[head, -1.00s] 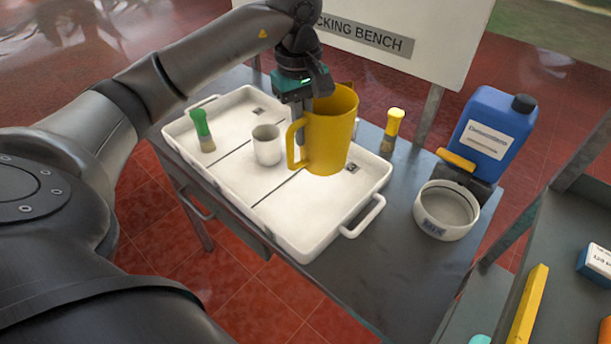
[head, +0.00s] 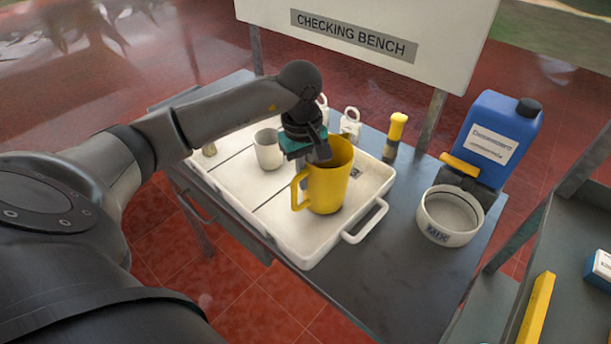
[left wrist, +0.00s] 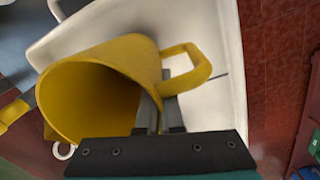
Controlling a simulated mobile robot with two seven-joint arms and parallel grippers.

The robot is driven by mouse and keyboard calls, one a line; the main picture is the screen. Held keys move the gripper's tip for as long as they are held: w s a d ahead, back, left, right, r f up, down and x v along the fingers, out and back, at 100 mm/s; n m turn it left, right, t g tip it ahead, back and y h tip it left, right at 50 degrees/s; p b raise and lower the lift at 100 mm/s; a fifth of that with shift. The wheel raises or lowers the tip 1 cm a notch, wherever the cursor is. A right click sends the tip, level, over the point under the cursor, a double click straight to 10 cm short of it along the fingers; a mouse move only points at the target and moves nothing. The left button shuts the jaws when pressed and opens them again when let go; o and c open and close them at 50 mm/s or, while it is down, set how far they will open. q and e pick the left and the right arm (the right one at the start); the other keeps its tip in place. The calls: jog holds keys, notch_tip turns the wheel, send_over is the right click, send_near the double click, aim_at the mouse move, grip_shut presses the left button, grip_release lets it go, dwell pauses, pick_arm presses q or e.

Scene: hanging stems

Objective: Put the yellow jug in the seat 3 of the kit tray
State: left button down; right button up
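The yellow jug (head: 330,185) is upright over the right-hand, nearest compartment of the white kit tray (head: 290,232), its handle to the left. I cannot tell whether its base touches the tray floor. My left gripper (head: 320,152) is shut on the jug's wall near the rim. In the left wrist view the jug (left wrist: 95,85) shows its open mouth, and the fingers of my left gripper (left wrist: 160,112) close on its wall near the handle. Seat numbers are not readable. My right gripper is not in view.
A white mug (head: 268,152) stands in the middle compartment. My arm mostly hides the green-handled brush. White tagged items (head: 350,124) and a yellow-handled brush (head: 394,138) stand behind the tray. A white MIX bowl (head: 448,215) and blue canister (head: 493,140) are at right.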

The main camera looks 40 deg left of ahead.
pick_arm(q)
jog(key=shift+f, duration=0.15)
jog(key=c, duration=1.1)
grip_release()
jog(key=r, duration=0.8)
jog(key=r+p, duration=0.1)
jog(key=r, duration=0.3)
jog(key=shift+s+a+r, duration=0.15)
jog(key=shift+s, duration=0.1)
